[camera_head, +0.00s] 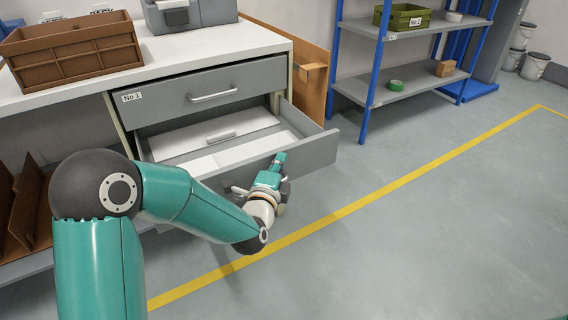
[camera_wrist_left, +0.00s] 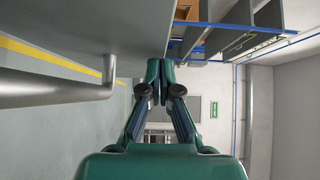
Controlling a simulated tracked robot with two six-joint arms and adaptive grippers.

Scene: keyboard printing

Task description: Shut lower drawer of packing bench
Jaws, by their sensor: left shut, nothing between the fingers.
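The lower drawer (camera_head: 318,152) of the packing bench (camera_head: 160,62) is pulled well out, and its grey front panel stands over the floor. Pale flat items lie inside it. The upper drawer (camera_head: 205,93), marked No 1, is shut. My left gripper (camera_head: 280,158) is shut and empty, at the outer side of the lower drawer's front and overlapping it in view; contact cannot be told. In the left wrist view the closed fingers (camera_wrist_left: 153,66) point along a grey panel, with a metal handle bar (camera_wrist_left: 50,88) at the left. My right gripper is not in view.
A brown crate (camera_head: 70,55) and a grey device (camera_head: 190,14) stand on the bench top. A blue-posted shelf (camera_head: 400,95) with a green crate (camera_head: 402,17) stands at the back right. The floor (camera_head: 420,230) before the drawer is clear, with a yellow line (camera_head: 340,212).

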